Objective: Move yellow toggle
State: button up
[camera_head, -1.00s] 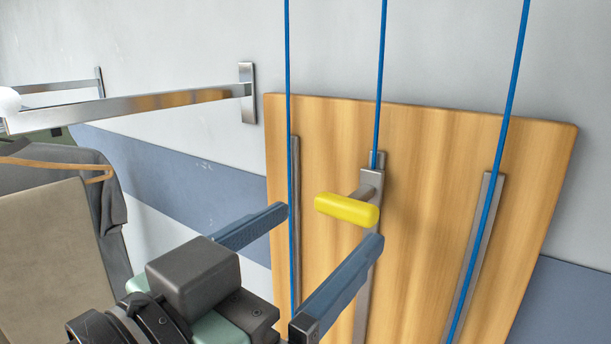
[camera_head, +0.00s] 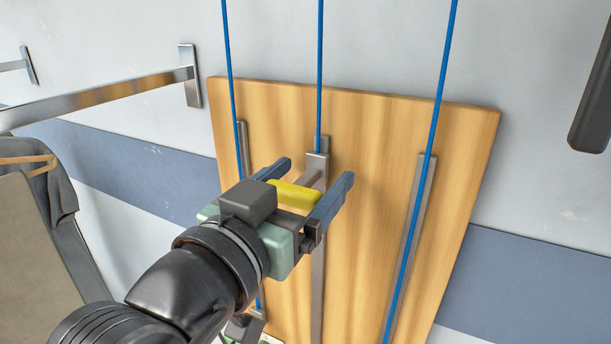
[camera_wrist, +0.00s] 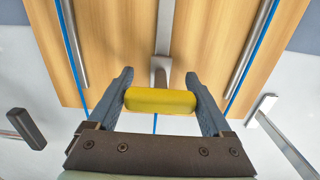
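The yellow toggle (camera_head: 296,194) is a short bar on a grey metal stem, mounted on a slider on the middle rail (camera_head: 317,250) of a wooden board. My gripper (camera_head: 312,177) is open around it, with one blue finger on each side. My gripper hides part of the toggle in the head view.
The wooden board (camera_head: 380,130) hangs on the wall with blue cords running up from its rails. A metal wall bar (camera_head: 110,95) sticks out at the left, near a hanging grey garment (camera_head: 45,200). A dark handle-like object (camera_head: 592,105) is at the upper right.

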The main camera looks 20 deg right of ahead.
grip_shut()
notch_tip(320, 180, down, 35)
jog(key=b, duration=3.1)
jog(key=shift+o, duration=1.8)
grip_release()
jog(key=shift+r, duration=0.2)
